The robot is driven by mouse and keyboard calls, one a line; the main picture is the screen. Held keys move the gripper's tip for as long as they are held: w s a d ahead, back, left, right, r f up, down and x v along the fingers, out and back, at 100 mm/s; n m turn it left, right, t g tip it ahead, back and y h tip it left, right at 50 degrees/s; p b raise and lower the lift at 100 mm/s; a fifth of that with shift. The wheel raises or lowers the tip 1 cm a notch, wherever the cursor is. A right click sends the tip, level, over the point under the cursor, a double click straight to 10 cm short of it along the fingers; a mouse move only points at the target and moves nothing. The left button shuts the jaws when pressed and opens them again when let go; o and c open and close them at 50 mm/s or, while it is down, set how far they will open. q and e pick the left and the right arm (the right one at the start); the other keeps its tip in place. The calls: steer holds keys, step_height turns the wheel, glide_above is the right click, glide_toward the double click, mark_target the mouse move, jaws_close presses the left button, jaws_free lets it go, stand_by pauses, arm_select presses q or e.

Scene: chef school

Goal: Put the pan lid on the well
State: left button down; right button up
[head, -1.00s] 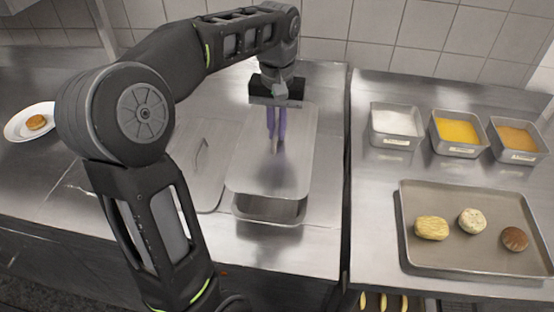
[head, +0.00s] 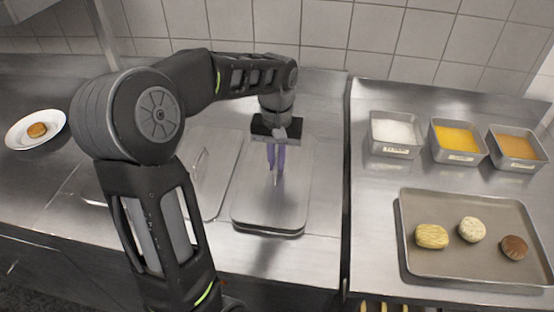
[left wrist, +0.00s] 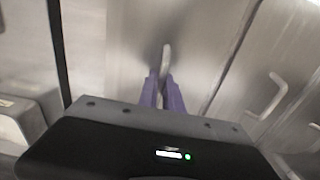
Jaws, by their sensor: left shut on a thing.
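The metal pan lid (head: 289,206) lies over the well (head: 268,233) in the counter, and only a dark edge of the well shows along the front. The lid looks almost flat; whether it is fully seated I cannot tell. My left gripper (head: 276,172) comes from above and its purple fingers are shut on the lid's handle (left wrist: 166,56). The fingers and handle also show in the left wrist view, over the lid (left wrist: 115,45). My right gripper is not in view.
A second lid (head: 212,185) with an upright handle lies just left. To the right, across a gap, are several metal tubs (head: 397,153) and a tray (head: 470,268) with food pieces. A plate (head: 22,141) stands far left. Wall tiles close the back.

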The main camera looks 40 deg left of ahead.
mark_target(277, 159)
arm_select(q)
steer(key=shift+f+b, duration=0.45)
steer(key=shift+f, duration=0.1)
steer(key=c, duration=1.5)
jaws_free()
steer(key=shift+r, duration=0.1)
steer(key=shift+r+p, duration=0.25)
steer(key=shift+p, duration=0.05)
step_height(277, 159, up, 9)
steer(key=shift+f, duration=0.1)
step_height(277, 159, up, 4)
steer(key=p, duration=0.2)
steer(key=shift+f+p, duration=0.1)
steer(key=shift+p, duration=0.2)
